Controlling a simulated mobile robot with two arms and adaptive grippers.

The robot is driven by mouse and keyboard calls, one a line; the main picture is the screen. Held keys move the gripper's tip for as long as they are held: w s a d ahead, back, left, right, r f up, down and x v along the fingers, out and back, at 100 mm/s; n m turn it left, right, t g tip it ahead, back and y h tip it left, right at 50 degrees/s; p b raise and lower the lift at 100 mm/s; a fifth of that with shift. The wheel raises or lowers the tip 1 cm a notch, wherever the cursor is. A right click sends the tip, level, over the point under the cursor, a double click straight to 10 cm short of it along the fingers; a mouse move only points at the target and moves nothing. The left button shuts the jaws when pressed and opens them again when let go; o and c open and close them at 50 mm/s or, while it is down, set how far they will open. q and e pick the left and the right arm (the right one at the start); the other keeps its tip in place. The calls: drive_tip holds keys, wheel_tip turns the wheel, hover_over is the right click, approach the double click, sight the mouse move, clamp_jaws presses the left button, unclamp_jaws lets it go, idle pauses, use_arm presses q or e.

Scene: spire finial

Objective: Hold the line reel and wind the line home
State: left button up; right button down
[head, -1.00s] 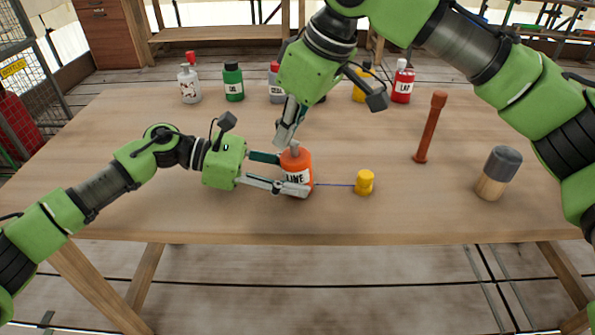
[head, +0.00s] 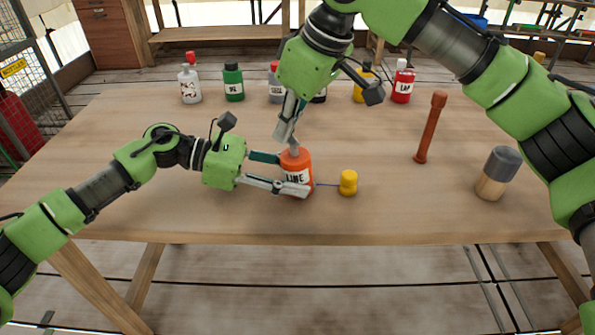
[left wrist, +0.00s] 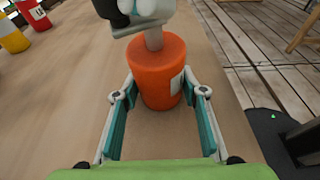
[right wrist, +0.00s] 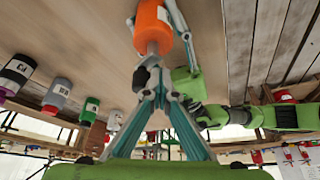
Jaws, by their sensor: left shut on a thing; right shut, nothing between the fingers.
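The orange line reel (head: 297,164), with a white LINE label, stands upright on the table. My left gripper (head: 280,174) is shut around its body from the left; the left wrist view shows the reel (left wrist: 158,70) between the two fingers. My right gripper (head: 287,132) comes down from above, its shut fingertips at the grey stem on the reel's top. In the right wrist view its fingertips (right wrist: 156,85) are beside the dark end of that stem. A blue line (head: 326,185) runs from the reel to a small yellow weight (head: 348,183) on the table to its right.
A red-brown rod (head: 430,128) stands to the right, and a wooden cylinder with a grey top (head: 494,173) stands farther right. Several bottles, including a green one (head: 233,82) and a red LAP one (head: 403,82), line the back. The front of the table is clear.

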drive_tip(key=shift+w, duration=0.15)
drive_tip(key=shift+w, duration=0.3)
idle(0.3)
drive_tip(key=shift+a, duration=0.1)
idle(0.3)
drive_tip(key=shift+r, duration=0.3)
wheel_tip(320, 180, up, 6)
drive_tip(key=shift+r, duration=0.25)
idle(0.7)
